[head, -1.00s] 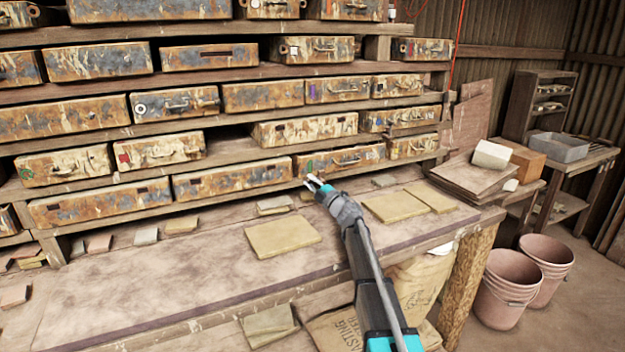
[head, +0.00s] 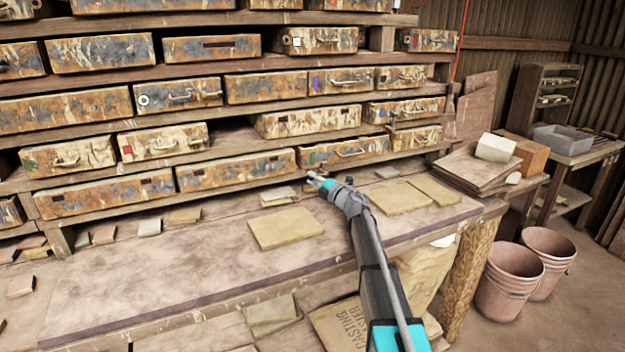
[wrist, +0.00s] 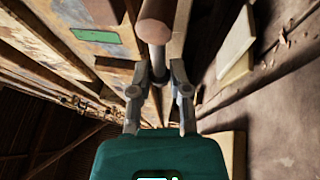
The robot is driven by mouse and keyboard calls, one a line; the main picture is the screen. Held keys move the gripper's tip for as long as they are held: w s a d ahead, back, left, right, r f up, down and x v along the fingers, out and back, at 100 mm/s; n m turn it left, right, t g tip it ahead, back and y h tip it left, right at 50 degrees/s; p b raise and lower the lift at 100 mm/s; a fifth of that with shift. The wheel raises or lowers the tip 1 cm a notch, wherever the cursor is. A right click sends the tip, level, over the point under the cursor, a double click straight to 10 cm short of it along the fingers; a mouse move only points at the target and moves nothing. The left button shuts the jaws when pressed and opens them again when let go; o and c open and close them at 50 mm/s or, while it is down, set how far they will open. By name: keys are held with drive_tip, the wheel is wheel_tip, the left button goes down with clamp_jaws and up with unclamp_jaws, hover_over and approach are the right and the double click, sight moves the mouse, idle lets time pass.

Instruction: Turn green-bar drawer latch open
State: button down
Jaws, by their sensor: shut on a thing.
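The green bar (wrist: 95,36) shows on the face of its drawer (wrist: 112,72) in the wrist view. Beside the bar in the wrist view is the latch (wrist: 155,28), a brown rounded piece on a pale stem. My gripper (wrist: 160,70) is shut on the latch, one finger on each side. In the head view my gripper (head: 316,180) is at the drawer's lower left front. The latch's exact angle is hard to tell.
Other drawers (head: 230,168) fill the shelves around it. The workbench (head: 180,262) below holds flat tiles (head: 285,228), with more tiles (head: 398,198) right of my arm. Pink buckets (head: 512,280) stand on the floor at right.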

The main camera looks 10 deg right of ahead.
drive_tip(key=c, duration=0.7)
unclamp_jaws()
drive_tip(key=shift+f, duration=0.1)
